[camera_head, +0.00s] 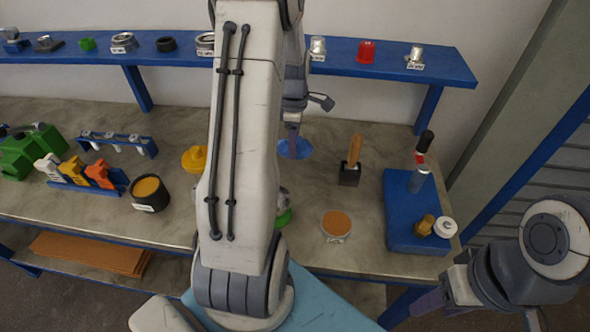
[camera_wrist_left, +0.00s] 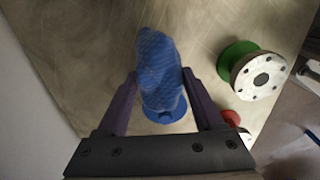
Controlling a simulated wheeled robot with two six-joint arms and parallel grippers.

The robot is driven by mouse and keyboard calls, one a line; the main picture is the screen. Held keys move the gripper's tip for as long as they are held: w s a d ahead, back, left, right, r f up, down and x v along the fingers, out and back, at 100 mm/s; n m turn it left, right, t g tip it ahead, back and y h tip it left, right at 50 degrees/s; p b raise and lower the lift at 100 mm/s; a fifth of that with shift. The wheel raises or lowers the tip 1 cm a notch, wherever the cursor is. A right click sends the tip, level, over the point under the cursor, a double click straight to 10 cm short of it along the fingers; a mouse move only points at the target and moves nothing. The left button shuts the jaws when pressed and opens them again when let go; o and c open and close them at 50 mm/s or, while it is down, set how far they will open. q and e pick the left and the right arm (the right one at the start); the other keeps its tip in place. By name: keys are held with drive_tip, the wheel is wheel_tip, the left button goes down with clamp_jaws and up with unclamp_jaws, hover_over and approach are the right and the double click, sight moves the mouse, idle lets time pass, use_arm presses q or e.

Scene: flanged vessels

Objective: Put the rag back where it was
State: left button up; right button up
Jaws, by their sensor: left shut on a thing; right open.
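A blue woven rag (camera_wrist_left: 158,65) is pinched between the purple fingers of my left gripper (camera_wrist_left: 160,92) in the left wrist view. A round blue flange or disc (camera_wrist_left: 166,114) shows just beyond the rag, partly covered by it; I cannot tell whether they touch. In the head view my left gripper (camera_head: 293,132) is over the back middle of the bench, with a blue shape (camera_head: 301,150) at its fingers; the rag is not clearly distinguishable there.
A green-flanged vessel (camera_wrist_left: 258,77) stands near the rag. A blue shelf (camera_head: 385,60) runs along the back.

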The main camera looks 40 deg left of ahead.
sight(294, 171)
use_arm(q)
wheel_tip(294, 171, down, 7)
drive_tip(key=shift+d+f+p, duration=0.1)
drive_tip(key=shift+f+p, duration=0.05)
drive_tip(key=shift+p, duration=0.3)
drive_tip(key=shift+f, duration=0.3)
drive_tip(key=shift+f, duration=0.15)
drive_tip(key=o, duration=1.5)
drive_tip(key=shift+c, duration=0.2)
drive_tip(key=shift+r, duration=0.25)
wheel_tip(294, 171, up, 10)
drive_tip(key=shift+r+b, duration=0.2)
drive_tip(key=shift+b, duration=0.55)
drive_tip(key=shift+r, duration=0.75)
